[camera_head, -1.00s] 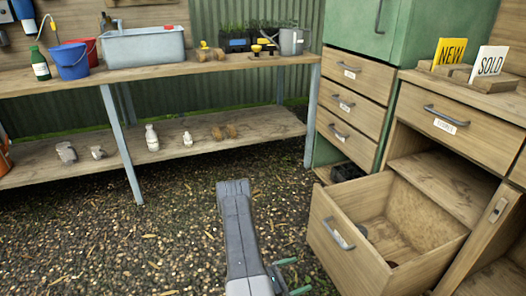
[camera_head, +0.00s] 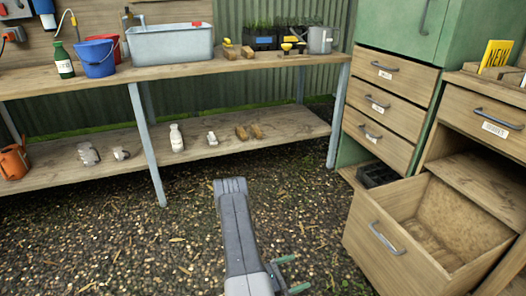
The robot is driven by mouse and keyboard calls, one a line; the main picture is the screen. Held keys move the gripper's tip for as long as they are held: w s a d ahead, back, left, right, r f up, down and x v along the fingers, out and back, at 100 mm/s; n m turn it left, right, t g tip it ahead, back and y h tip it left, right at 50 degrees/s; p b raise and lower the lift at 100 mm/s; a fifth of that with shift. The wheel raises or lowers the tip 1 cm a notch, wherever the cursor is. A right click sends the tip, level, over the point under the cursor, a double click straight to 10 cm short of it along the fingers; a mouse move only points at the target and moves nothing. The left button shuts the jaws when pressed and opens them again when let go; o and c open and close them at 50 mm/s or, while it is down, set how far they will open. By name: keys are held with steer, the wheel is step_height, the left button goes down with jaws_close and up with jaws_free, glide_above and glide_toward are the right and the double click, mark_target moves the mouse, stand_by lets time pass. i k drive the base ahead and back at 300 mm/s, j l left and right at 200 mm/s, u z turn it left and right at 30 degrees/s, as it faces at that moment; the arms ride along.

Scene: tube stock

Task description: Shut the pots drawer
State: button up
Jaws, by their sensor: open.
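A wooden drawer (camera_head: 374,255) stands pulled out low at the right. It has a grey bar handle on its front, and its label is too small to read, so I cannot confirm it is the pots drawer. Its inside shows bare wood on the far side; the near part is hidden by the front panel. My gripper (camera_head: 292,274), with green fingers, is open and empty at the bottom centre. In the picture it is left of the drawer front and apart from it.
A wooden workbench (camera_head: 185,74) with a lower shelf (camera_head: 210,148) runs along the back left. A green cabinet (camera_head: 405,25) with several shut drawers stands behind the open drawer. A black crate (camera_head: 378,174) sits beside it. The gravel floor (camera_head: 120,240) is clear.

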mark_target(416, 235)
steer(key=j+z, duration=0.2)
steer(key=z, duration=2.1)
